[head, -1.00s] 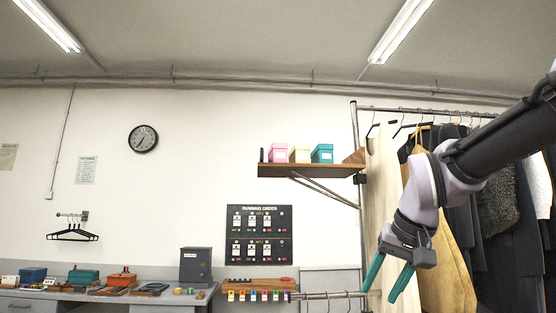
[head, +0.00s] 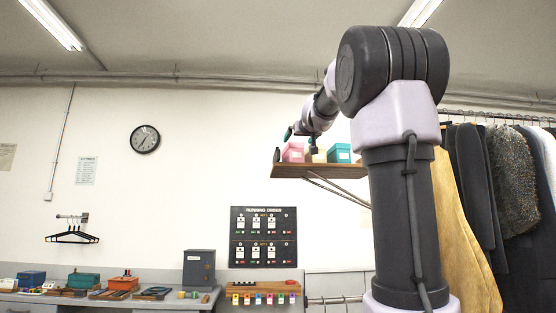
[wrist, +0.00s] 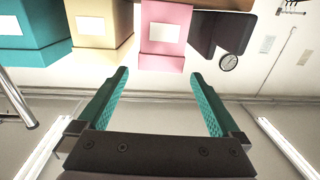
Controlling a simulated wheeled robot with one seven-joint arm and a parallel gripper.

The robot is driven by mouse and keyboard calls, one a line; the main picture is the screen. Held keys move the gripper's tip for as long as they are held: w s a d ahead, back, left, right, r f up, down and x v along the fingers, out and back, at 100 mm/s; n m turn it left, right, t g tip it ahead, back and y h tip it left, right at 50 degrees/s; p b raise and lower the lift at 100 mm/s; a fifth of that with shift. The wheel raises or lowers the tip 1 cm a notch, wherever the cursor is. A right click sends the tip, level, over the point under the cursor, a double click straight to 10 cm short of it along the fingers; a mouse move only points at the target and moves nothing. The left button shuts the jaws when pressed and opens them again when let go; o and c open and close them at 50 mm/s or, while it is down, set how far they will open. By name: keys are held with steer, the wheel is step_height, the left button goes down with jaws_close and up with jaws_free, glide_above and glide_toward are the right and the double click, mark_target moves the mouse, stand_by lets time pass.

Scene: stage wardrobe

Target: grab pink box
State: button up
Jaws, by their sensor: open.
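The pink box (head: 292,154) has a white label and sits on the wooden wall shelf (head: 300,171), left of the cream box. In the wrist view the pink box (wrist: 164,55) shows upside down, just beyond the fingertips and roughly centred between them. My gripper (head: 299,138) is at the shelf, at about the height of the box tops. It also shows in the wrist view (wrist: 158,74), its two teal fingers apart with nothing between them. Part of the pink box is hidden behind the gripper in the head view.
A cream box (wrist: 101,50) and a teal box (head: 339,153) stand beside the pink one. A dark object (wrist: 227,35) is on its other side. A clothes rail with garments (head: 470,200) is at right; a running-order board (head: 263,237) hangs below the shelf.

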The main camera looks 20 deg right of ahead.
mark_target(296, 143)
steer(key=w, duration=0.3)
steer(key=shift+w+d+f, duration=0.15)
steer(key=shift+w+d, duration=0.2)
steer(key=shift+w, duration=0.05)
steer(key=shift+w+d+f, duration=0.1)
steer(key=shift+w+d, duration=0.1)
steer(key=shift+w, duration=0.7)
steer(key=shift+w+d+r, duration=0.1)
steer(key=shift+w+d, duration=0.05)
steer(key=shift+w, duration=0.7)
steer(key=shift+w+d+f, duration=0.1)
steer(key=shift+w+d, duration=0.1)
steer(key=shift+w, duration=0.7)
steer(key=c, duration=1.4)
steer(key=shift+c, duration=0.2)
